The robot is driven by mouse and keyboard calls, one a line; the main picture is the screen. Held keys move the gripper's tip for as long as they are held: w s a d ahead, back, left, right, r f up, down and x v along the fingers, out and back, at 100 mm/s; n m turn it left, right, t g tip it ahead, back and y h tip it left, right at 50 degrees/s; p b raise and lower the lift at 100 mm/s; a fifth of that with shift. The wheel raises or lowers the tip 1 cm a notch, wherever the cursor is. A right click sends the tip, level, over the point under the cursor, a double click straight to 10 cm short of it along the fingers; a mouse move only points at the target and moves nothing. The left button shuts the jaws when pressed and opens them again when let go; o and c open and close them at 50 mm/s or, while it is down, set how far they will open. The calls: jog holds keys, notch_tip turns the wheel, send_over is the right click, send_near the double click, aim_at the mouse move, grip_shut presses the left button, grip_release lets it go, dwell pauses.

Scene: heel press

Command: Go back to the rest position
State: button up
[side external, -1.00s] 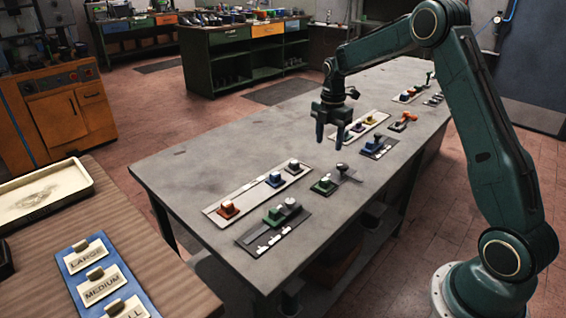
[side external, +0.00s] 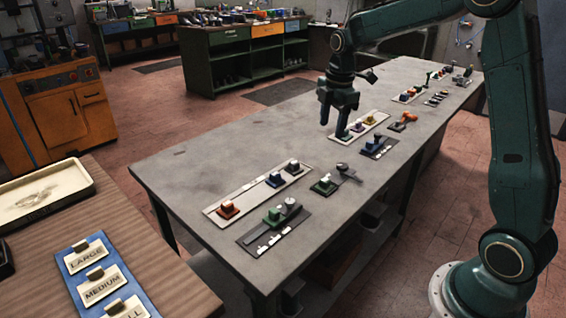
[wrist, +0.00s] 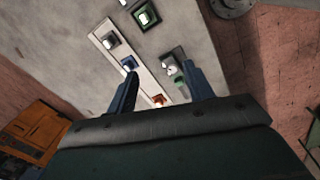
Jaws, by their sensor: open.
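My gripper (side external: 335,128) is open and hangs over the grey workbench (side external: 235,150), near the far pale strip (side external: 377,119). In the side view its fingers overlap the left end of that strip. I cannot tell the height of the gap. In the wrist view my two gripper fingers (wrist: 160,67) stand apart with nothing gripped between them. Beyond them are a pale strip with coloured blocks and a dark plate with a green block (wrist: 172,68).
On the bench's near part are a pale strip (side external: 247,194) with red, blue and dark blocks, a dark plate with a green block (side external: 273,215), and another green block (side external: 325,184). A wooden table (side external: 130,215) with a tray (side external: 45,196) and size cards stands left. The bench's left side is bare.

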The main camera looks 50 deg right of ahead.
jog(key=s+a+r+m+t, duration=0.1)
jog(key=s+a+r+m, duration=0.2)
jog(key=s+a+r, duration=0.25)
jog(key=s+a+m+t, duration=0.1)
jog(key=s+a+m, duration=0.3)
jog(key=s, duration=0.6)
jog(key=s+a+r+m+t, duration=0.1)
jog(key=s+a+m+t, duration=0.1)
jog(key=s+a+m, duration=0.2)
jog(key=s+m, duration=0.3)
jog(key=s, duration=0.4)
jog(key=shift+a+r, duration=0.15)
jog(key=shift+r, duration=0.15)
